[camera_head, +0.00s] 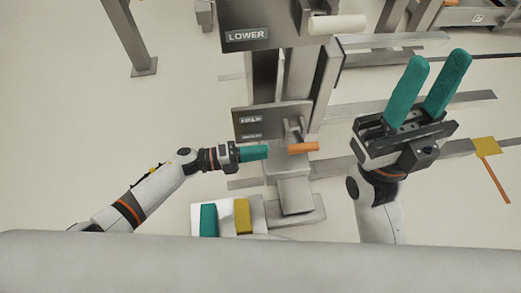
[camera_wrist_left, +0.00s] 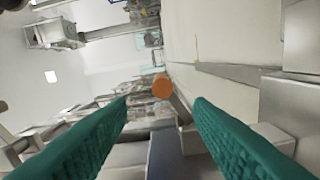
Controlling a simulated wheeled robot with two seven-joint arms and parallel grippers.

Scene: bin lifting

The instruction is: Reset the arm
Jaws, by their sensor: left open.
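My left gripper (camera_head: 264,152) points right towards an orange-ended lever (camera_head: 304,147) on the post's lower panel, with a small gap between fingertips and lever in the head view. In the left wrist view, my left gripper (camera_wrist_left: 161,100) is open, its teal fingers spread apart with nothing held. The round orange lever end (camera_wrist_left: 161,87) appears between and just beyond the fingertips. My right gripper (camera_head: 431,66) is raised at the right of the head view, its two teal fingers apart and empty.
A white box (camera_head: 196,222) with teal and yellow parts sits near the post's base (camera_head: 297,212). Flat metal rails (camera_head: 375,108) cross the floor behind.

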